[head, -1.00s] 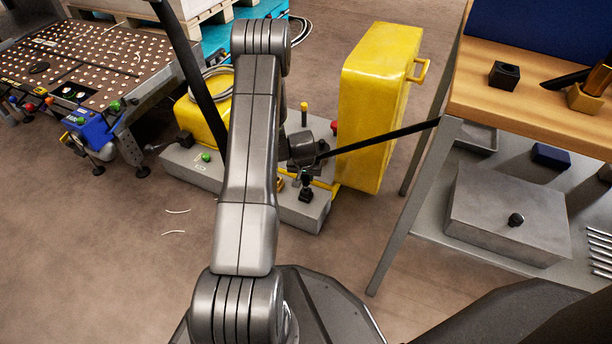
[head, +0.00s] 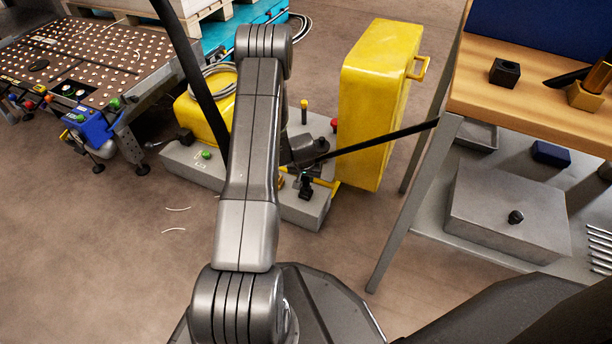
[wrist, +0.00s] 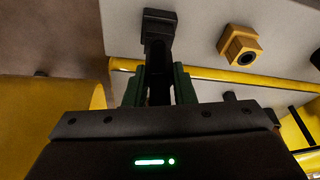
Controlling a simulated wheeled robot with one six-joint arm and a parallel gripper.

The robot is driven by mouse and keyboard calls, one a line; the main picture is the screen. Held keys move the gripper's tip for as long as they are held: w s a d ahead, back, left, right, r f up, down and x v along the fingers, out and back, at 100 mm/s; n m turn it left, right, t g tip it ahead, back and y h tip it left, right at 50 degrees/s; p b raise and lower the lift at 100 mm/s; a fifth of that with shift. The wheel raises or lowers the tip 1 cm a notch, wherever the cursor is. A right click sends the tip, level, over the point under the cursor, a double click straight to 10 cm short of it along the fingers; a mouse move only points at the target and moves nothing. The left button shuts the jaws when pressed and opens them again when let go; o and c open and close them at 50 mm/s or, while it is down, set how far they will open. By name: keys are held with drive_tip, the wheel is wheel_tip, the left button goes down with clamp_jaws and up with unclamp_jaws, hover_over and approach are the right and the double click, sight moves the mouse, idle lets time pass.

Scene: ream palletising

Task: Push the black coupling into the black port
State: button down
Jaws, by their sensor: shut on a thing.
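My gripper (wrist: 158,88) is shut on the black coupling (wrist: 157,58), which sits between its green fingers in the wrist view. The black port (wrist: 158,20) is a dark block on the light grey face, straight beyond the coupling. The coupling's far end meets the port's near edge in the picture; I cannot tell how deep it sits, if at all. In the head view, my gripper (head: 308,172) is partly hidden by my arm, just above the dark port (head: 305,191) on the grey base unit. The coupling itself is hard to make out there.
A brass hexagonal port (wrist: 240,45) lies right of the black port. A yellow cabinet (head: 375,105) stands close behind and right of my gripper. A black hose-like line (head: 385,140) runs right toward the workbench (head: 535,105). Floor at the left front is mostly clear.

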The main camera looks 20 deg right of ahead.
drive_tip(key=shift+f, duration=0.55)
drive_tip(key=c, duration=1.1)
unclamp_jaws()
drive_tip(key=p+v, duration=0.5)
drive_tip(key=v, duration=0.8)
drive_tip(key=shift+s+r+p, duration=0.1)
drive_tip(key=shift+r+p, duration=0.25)
drive_tip(key=shift+r, duration=0.05)
drive_tip(key=shift+f, duration=0.1)
drive_tip(key=b+x, duration=0.6)
drive_tip(key=x, duration=0.8)
drive_tip(key=shift+a, duration=0.1)
drive_tip(key=shift+r, duration=0.65)
drive_tip(key=shift+f, duration=0.1)
